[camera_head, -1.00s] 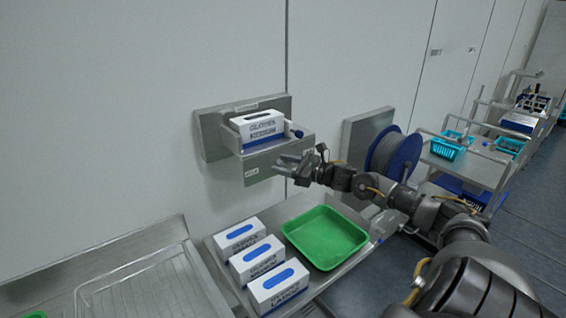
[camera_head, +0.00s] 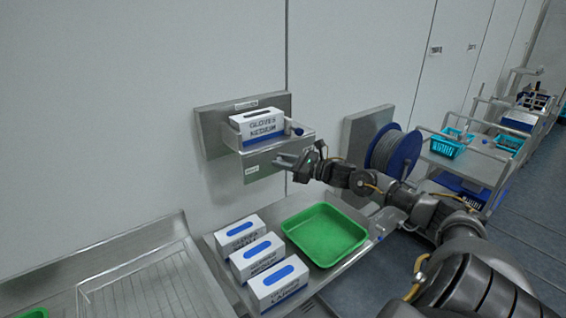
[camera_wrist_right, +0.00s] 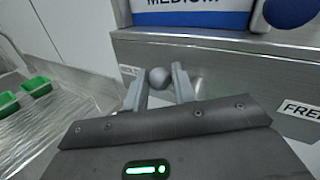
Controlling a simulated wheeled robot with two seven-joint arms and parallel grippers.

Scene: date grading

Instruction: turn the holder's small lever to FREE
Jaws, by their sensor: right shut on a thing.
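The holder (camera_head: 279,138) is a steel wall bracket with a box of medium gloves (camera_head: 258,125) in it. My right gripper (camera_head: 280,161) is at the holder's front face. In the right wrist view the holder's steel front (camera_wrist_right: 225,60) fills the upper right. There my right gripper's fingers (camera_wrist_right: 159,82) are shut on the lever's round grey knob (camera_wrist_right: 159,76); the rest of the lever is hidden. The FREE label (camera_wrist_right: 300,109) lies to the right of the fingers. Another label (camera_wrist_right: 128,70) is partly hidden at the left finger. My left gripper is not in view.
A blue knob (camera_head: 298,130) sits at the holder's right end. Below are a green tray (camera_head: 325,236) and three glove boxes (camera_head: 277,284) on a steel shelf. A cable reel (camera_head: 394,152) hangs on the right, near my right arm. A drainer (camera_head: 150,285) is at lower left.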

